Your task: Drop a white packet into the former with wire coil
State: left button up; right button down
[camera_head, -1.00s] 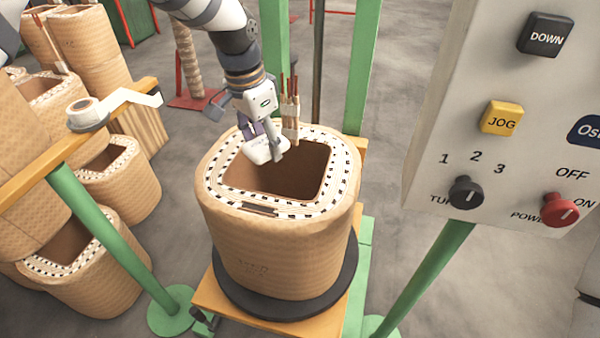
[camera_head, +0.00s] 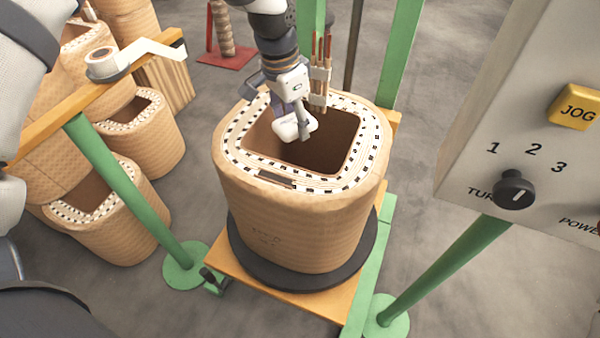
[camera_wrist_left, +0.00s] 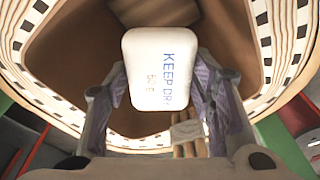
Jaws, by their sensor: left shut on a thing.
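The former with wire coil (camera_head: 290,225) is a tan, rounded-square hollow block standing upright on a dark round turntable (camera_head: 300,270). Its top rim is white with black dashes around a deep opening. My left gripper (camera_head: 298,122) is above the far left part of the opening, shut on the white packet (camera_head: 290,131). In the left wrist view the packet (camera_wrist_left: 165,70) sits between the two fingers, printed "KEEP DRY" in blue, with the opening's brown inner walls behind it. My right gripper is not in view.
Copper leads (camera_head: 320,70) stand up from the rim's far side, close beside my left gripper. A control panel (camera_head: 540,140) is at the right. A yellow rail (camera_head: 60,125) holding a tape roll (camera_head: 102,60) crosses the left. Other formers (camera_head: 110,215) stand behind it.

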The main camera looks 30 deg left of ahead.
pick_arm(q)
jog(key=o, duration=1.2)
jog(key=shift+o, duration=0.2)
notch_tip(320, 180, up, 12)
jog(key=s, duration=0.1)
jog(key=shift+s+a, duration=0.25)
jog(key=shift+a, duration=0.2)
